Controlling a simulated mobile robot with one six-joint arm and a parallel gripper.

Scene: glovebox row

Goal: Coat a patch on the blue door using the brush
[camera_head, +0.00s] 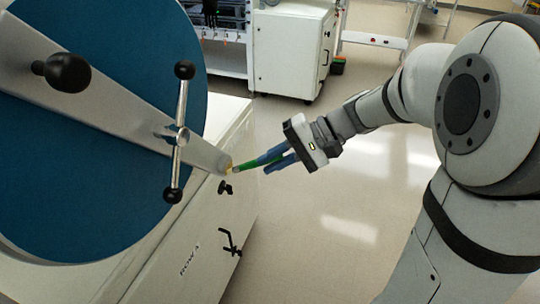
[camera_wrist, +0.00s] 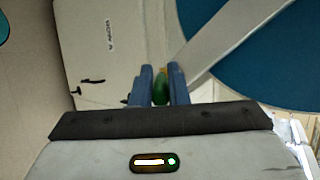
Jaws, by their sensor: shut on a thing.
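The blue round door (camera_head: 90,110) fills the left of the head view, with a pale grey bar (camera_head: 110,92) across it. In the wrist view the blue door (camera_wrist: 270,60) is at the upper right. My gripper (camera_head: 268,160) is shut on the brush (camera_head: 245,165), which has a green handle and a pale yellowish tip. The tip is by the lower right end of the bar; I cannot tell whether it touches. In the wrist view the green brush (camera_wrist: 160,90) sits between the two blue fingers. No coated patch can be made out on the door.
The bar carries a black knob (camera_head: 68,73) and a T-handle (camera_head: 182,135) with black ball ends, which stand out from the door. A white cabinet body (camera_head: 190,255) with black latches lies below. A white cabinet (camera_head: 290,50) stands behind; the floor (camera_head: 320,230) between is clear.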

